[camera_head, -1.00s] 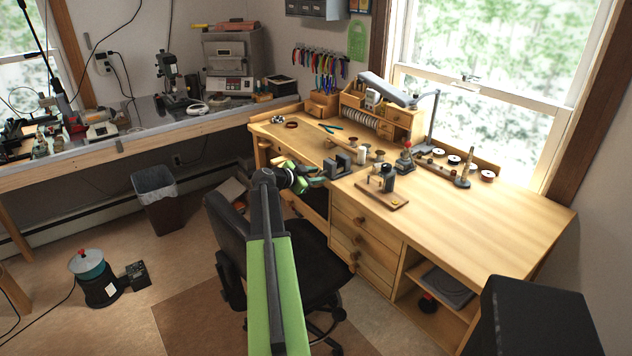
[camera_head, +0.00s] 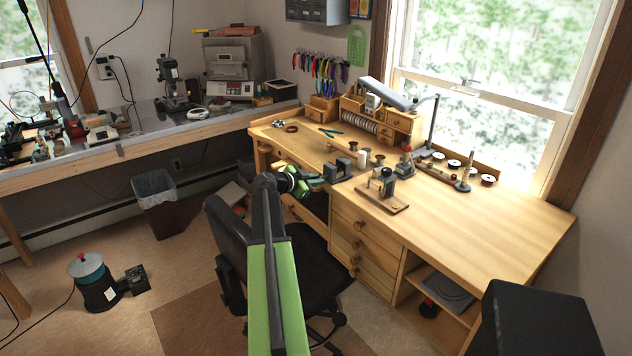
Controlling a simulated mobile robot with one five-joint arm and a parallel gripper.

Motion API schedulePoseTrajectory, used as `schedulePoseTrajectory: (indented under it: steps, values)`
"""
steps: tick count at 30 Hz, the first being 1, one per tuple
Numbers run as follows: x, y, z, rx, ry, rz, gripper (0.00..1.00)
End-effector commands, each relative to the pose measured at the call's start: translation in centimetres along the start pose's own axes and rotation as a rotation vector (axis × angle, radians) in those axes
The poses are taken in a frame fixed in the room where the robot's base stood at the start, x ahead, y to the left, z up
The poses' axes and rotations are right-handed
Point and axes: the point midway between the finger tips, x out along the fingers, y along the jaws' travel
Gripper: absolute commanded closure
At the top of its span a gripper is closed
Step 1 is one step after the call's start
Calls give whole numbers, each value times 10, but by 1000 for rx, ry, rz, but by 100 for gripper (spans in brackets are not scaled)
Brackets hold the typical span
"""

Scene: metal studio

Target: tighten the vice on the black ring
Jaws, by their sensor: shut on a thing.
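The small grey vice (camera_head: 338,171) stands near the front left edge of the wooden bench (camera_head: 480,218). My gripper (camera_head: 317,183) is at the vice's near left side, by the bench's front edge. It is shut on the vice's handle, which is small and mostly hidden by the fingers. I cannot make out the black ring between the vice's jaws at this size, nor tell how tightly they press. A dark ring-shaped thing (camera_head: 291,128) lies farther back on the bench.
A block with a dark tool (camera_head: 383,187) and a red-topped tool (camera_head: 406,162) stand right of the vice. Small spools (camera_head: 363,159) are just behind it. A black chair (camera_head: 312,262) is under the bench front. The bench's right part is clear.

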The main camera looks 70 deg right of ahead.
Motion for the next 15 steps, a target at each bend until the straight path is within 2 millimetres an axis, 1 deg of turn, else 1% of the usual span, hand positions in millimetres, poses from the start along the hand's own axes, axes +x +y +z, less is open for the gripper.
schedulePoseTrajectory:
  steps: [8,15]
  values:
    - [3,-4,-1,-110,2,43,100]
    - [4,-5,-1,-280,3,112,100]
